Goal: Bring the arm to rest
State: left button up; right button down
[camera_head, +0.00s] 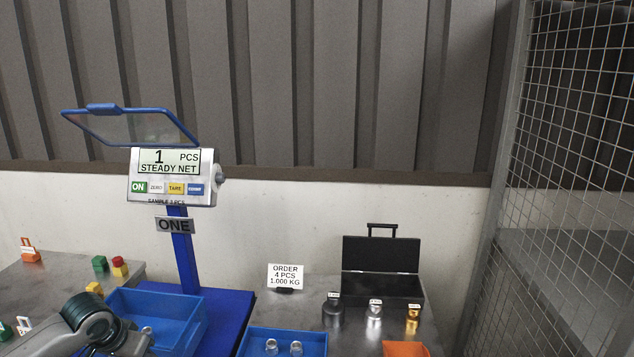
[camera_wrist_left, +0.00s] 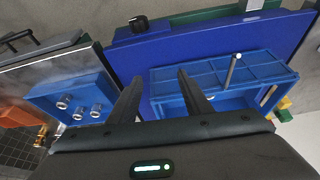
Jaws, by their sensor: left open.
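My left arm comes in at the lower left of the head view, over the front of the blue scale tray (camera_head: 165,309); its fingers cannot be made out there. In the left wrist view my left gripper (camera_wrist_left: 160,88) is open, with nothing between its two dark fingers. Beyond the fingers is the scale tray (camera_wrist_left: 170,82), with a small silvery part (camera_wrist_left: 232,68) showing at it. My right gripper is in neither view.
The counting scale display (camera_head: 170,177) reads 1 PCS. A blue bin (camera_head: 255,335) holds small metal parts (camera_wrist_left: 78,114). Weights (camera_head: 374,314), an open black case (camera_head: 380,262) and an order card (camera_head: 285,276) stand right. A mesh fence (camera_head: 575,120) bounds the right side.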

pick_arm(q)
jog(key=s+d+f+m+h, duration=0.1)
jog(key=s+d+f+m, duration=0.1)
jog(key=s+d+f, duration=0.55)
jog(key=s+d+f+m+h, duration=0.1)
jog(key=s+d+f, duration=0.4)
jog(key=s+d, duration=0.45)
jog(key=s+f+n+y, duration=0.2)
jog(key=s+n, duration=0.1)
jog(key=s, duration=1.8)
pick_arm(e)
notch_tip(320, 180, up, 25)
pick_arm(q)
jog(key=w+d+f+p, duration=0.1)
jog(key=d+f+p, duration=0.1)
jog(key=f, duration=1.2)
jog(key=w+d+f+t+p, duration=0.1)
jog(key=d+f+p, duration=0.1)
jog(key=f, duration=1.2)
jog(key=shift+d+m+h+p, duration=0.2)
jog(key=shift+m+h+p, duration=0.15)
jog(key=shift+p, duration=0.5)
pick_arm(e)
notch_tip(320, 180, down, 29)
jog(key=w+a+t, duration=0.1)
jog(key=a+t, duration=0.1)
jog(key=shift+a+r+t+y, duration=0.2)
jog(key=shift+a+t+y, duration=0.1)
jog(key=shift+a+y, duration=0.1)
